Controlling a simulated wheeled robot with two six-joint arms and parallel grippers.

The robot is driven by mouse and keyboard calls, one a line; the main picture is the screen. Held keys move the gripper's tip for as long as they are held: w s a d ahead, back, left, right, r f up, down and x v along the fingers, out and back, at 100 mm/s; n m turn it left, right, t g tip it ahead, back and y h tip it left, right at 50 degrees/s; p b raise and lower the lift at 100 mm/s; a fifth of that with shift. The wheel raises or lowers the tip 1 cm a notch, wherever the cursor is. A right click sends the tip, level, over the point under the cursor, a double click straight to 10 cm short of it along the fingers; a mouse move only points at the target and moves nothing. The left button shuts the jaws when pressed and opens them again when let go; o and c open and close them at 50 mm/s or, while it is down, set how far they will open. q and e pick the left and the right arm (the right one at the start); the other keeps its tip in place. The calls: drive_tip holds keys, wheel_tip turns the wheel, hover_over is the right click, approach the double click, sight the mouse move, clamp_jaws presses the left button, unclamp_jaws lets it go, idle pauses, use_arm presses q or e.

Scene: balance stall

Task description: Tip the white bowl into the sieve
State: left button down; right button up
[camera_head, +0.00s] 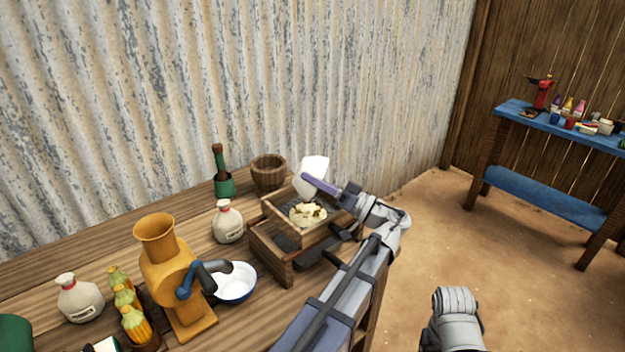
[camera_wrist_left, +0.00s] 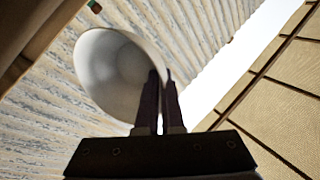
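The white bowl (camera_head: 314,171) is tipped steeply on its side above the back of the sieve. My left gripper (camera_head: 312,181) is shut on its rim. In the left wrist view the fingers (camera_wrist_left: 158,100) are close together on the rim of the bowl (camera_wrist_left: 112,72), and the inside that shows looks empty. The sieve (camera_head: 287,226) is a square wooden frame with dark mesh, resting on a larger wooden box. A pale crumbly heap (camera_head: 307,214) with dark bits lies in it, below the bowl. My forearm hides part of the sieve's right side. My right gripper is out of view.
A second bowl, white with a blue rim (camera_head: 237,284), stands beside an orange grinder (camera_head: 167,275). A wooden bucket (camera_head: 268,173), a green bottle (camera_head: 223,185) and a white sack (camera_head: 228,222) stand close left of the sieve. Corn cobs (camera_head: 135,327) lie front left.

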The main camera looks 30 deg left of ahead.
use_arm(q)
drive_tip(key=shift+s+a+r+p, duration=0.15)
drive_tip(key=shift+a+r+p, duration=0.1)
drive_tip(key=shift+p, duration=0.4)
drive_tip(key=s+a+n+h+p, duration=0.1)
drive_tip(key=a+h+p, duration=0.2)
drive_tip(key=p, duration=0.4)
drive_tip(key=s+a+n+t+h+p, duration=0.1)
drive_tip(key=a+n+h+p, duration=0.1)
drive_tip(key=h+p, duration=0.4)
drive_tip(key=s+a+n+t+h+p, duration=0.1)
drive_tip(key=a+h+p, duration=0.2)
drive_tip(key=p, duration=0.6)
drive_tip(key=shift+s+a+f+h+p, duration=0.15)
drive_tip(key=shift+s+a+h, duration=0.05)
drive_tip(key=shift+h, duration=0.35)
drive_tip(key=shift+s+a+f+h+p, duration=0.1)
drive_tip(key=shift+s+a+h+p, duration=0.1)
drive_tip(key=shift+h, duration=0.35)
drive_tip(key=shift+a+f+n+t+h, duration=0.25)
drive_tip(key=shift+f+n+t+h, duration=0.2)
drive_tip(key=shift+h, duration=0.55)
drive_tip(key=t+h, duration=0.1)
drive_tip(key=h, duration=0.1)
drive_tip(key=a+f+n+t+h, duration=0.1)
drive_tip(key=h, duration=0.2)
drive_tip(key=shift+s+f, duration=0.2)
